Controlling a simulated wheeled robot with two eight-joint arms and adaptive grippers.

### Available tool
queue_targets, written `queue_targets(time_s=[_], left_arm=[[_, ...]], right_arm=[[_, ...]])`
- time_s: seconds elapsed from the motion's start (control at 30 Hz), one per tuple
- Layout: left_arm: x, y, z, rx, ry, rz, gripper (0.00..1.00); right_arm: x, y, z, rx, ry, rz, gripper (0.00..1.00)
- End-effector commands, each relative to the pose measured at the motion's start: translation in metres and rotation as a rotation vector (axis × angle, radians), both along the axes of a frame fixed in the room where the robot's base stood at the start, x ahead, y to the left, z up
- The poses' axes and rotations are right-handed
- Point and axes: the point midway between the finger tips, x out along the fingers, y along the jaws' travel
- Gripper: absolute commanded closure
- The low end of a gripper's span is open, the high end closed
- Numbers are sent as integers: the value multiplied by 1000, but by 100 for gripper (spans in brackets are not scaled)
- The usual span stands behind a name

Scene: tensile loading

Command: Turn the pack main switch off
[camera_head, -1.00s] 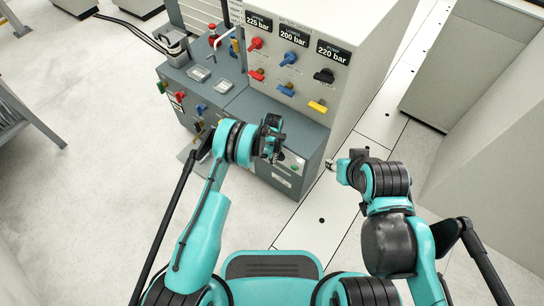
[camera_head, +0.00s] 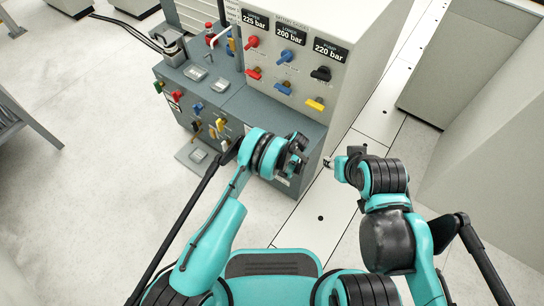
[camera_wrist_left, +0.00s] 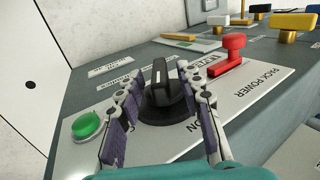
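The pack main switch is a black rotary knob (camera_wrist_left: 167,90) on a light plate lettered "PACK POWER", with "ON" printed beside its base, in the left wrist view. Its raised handle points roughly away from my wrist. My left gripper (camera_wrist_left: 163,88) is open, with one finger on each side of the knob. I cannot tell whether either finger touches it. In the head view my left gripper (camera_head: 297,152) is at the right end of the low grey cabinet and hides the switch. My right gripper (camera_head: 336,164) is to the right, clear of the cabinet; its finger opening is unclear.
A green button (camera_wrist_left: 87,126) and a red T-shaped handle (camera_wrist_left: 230,54) flank the switch. The grey cabinet (camera_head: 250,105) carries several other coloured valves. The upright panel (camera_head: 345,75) stands behind it with pressure displays. Pale floor is free at the left.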

Motion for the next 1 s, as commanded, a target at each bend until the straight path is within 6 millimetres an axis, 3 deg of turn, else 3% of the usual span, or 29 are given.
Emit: queue_targets(time_s=[0.23, 0.37, 0.8, 1.0], left_arm=[[0, -1, 1, 0, 0, 0, 64], [-3, -5, 12, 0, 0, -1, 64], [-28, -39, 89, 0, 0, -1, 64], [-33, -46, 104, 0, 0, -1, 64]], right_arm=[[0, 0, 0, 0, 0, 0, 60], [0, 0, 0, 0, 0, 0, 60], [0, 0, 0, 0, 0, 0, 60], [0, 0, 0, 0, 0, 0, 60]])
